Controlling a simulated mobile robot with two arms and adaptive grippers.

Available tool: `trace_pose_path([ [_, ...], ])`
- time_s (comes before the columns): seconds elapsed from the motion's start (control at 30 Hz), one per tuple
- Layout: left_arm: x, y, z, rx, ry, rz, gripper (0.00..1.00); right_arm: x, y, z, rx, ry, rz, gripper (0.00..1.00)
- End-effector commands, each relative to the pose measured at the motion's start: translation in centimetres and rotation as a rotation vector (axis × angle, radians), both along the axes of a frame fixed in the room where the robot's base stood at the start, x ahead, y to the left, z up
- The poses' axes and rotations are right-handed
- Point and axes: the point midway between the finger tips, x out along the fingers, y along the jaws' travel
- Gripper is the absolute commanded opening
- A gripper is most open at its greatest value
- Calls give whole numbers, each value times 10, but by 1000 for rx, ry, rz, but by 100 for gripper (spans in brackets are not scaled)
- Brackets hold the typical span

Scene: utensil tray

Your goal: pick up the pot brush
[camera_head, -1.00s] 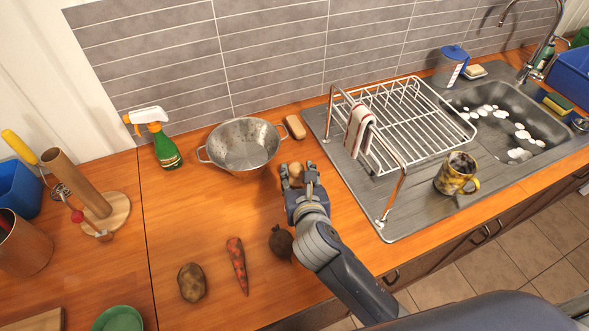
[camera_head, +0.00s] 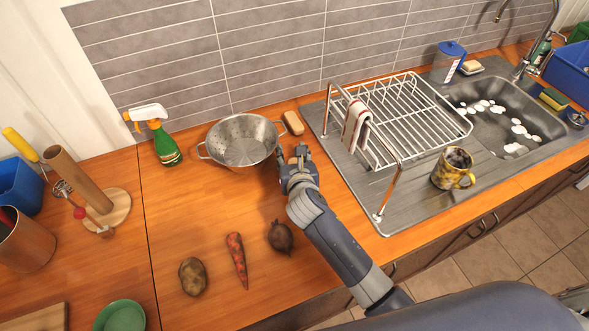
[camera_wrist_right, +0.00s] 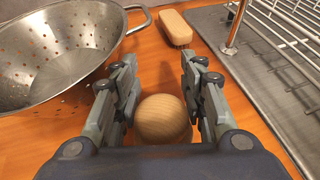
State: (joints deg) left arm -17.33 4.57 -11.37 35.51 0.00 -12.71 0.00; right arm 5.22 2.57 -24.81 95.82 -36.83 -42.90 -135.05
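The pot brush appears to be the round wooden knob (camera_wrist_right: 163,118) low in the right wrist view; any bristles under it are hidden. In the head view my gripper covers it. My right gripper (camera_head: 292,152) is over it, between the colander and the dish rack. In the right wrist view the right gripper (camera_wrist_right: 160,75) is open, with one finger on each side of the knob. Whether the fingers touch the knob I cannot tell. My left gripper is not in view.
A steel colander (camera_head: 240,143) stands close on the left. A wooden block brush (camera_head: 293,123) lies just beyond the fingertips. The dish rack (camera_head: 398,118) and drainboard are on the right. A beetroot (camera_head: 280,237), carrot (camera_head: 236,259) and potato (camera_head: 192,276) lie nearer on the counter.

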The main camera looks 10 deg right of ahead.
Motion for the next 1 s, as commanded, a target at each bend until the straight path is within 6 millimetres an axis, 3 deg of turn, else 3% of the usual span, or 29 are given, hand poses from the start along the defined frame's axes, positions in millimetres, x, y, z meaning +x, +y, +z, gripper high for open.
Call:
trace_pose_path([
  [0.13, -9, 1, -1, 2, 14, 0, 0, 0, 0, 0, 0, 0, 0, 37],
  [0.27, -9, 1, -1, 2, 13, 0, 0, 0, 0, 0, 0, 0, 0, 7],
  [0.3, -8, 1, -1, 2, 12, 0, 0, 0, 0, 0, 0, 0, 0, 5],
  [0.63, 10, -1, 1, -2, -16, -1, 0, -1, 0, 0, 0, 1, -1, 0],
  [1.0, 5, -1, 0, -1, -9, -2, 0, 0, 0, 1, 0, -1, -1, 0],
])
